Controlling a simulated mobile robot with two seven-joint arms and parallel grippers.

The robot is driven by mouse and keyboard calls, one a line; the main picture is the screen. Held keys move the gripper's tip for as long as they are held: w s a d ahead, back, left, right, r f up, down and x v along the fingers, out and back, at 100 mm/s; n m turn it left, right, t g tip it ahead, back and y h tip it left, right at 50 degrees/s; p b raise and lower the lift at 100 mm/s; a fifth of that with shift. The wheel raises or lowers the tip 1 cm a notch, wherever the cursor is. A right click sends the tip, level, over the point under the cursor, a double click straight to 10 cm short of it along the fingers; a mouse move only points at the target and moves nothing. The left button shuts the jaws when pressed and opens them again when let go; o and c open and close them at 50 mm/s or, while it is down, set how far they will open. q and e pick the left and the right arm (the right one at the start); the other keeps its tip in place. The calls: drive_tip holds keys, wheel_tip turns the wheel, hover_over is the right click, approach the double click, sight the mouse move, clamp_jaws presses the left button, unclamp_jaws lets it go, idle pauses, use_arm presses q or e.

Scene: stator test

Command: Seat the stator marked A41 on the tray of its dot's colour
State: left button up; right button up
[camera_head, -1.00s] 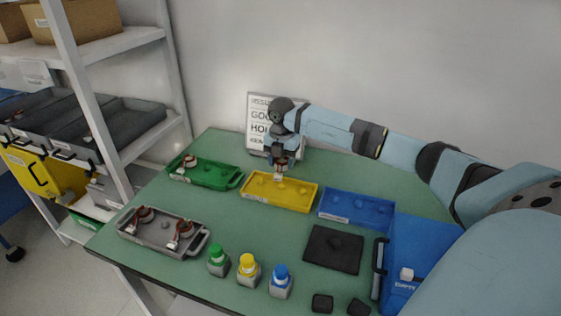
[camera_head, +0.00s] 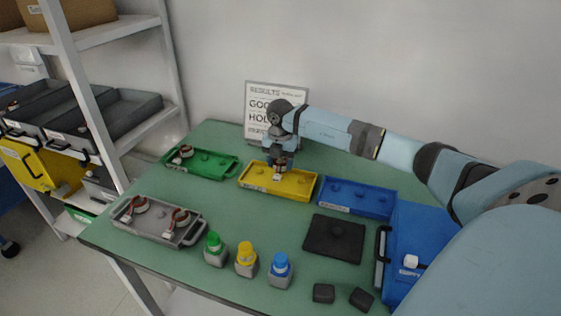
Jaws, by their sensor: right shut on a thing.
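My right gripper (camera_head: 281,158) is shut on a copper-and-white stator (camera_head: 280,174) at the middle of the yellow tray (camera_head: 252,186). The stator is at or just above the tray's surface; I cannot tell whether it touches. Its mark and dot are too small to read. The green tray (camera_head: 215,168) has one stator (camera_head: 184,152) at its left end. The blue tray (camera_head: 352,198) shows no stator. The grey tray (camera_head: 150,229) at front left holds two more stators (camera_head: 138,205) and (camera_head: 179,218). My left gripper is out of view.
Green, yellow and blue-capped bottles (camera_head: 246,258) stand at the front edge. A black pad (camera_head: 334,238) lies right of centre, with small dark blocks (camera_head: 324,293) before it. A blue bin (camera_head: 408,250) is at right. A results sign (camera_head: 262,105) stands at the back.

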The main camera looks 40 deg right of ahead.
drive_tip(key=shift+f, duration=0.2)
drive_tip(key=shift+f+b, duration=0.4)
drive_tip(key=shift+f, duration=0.45)
drive_tip(key=shift+f, duration=0.2)
idle(0.3)
drive_tip(key=o, duration=0.8)
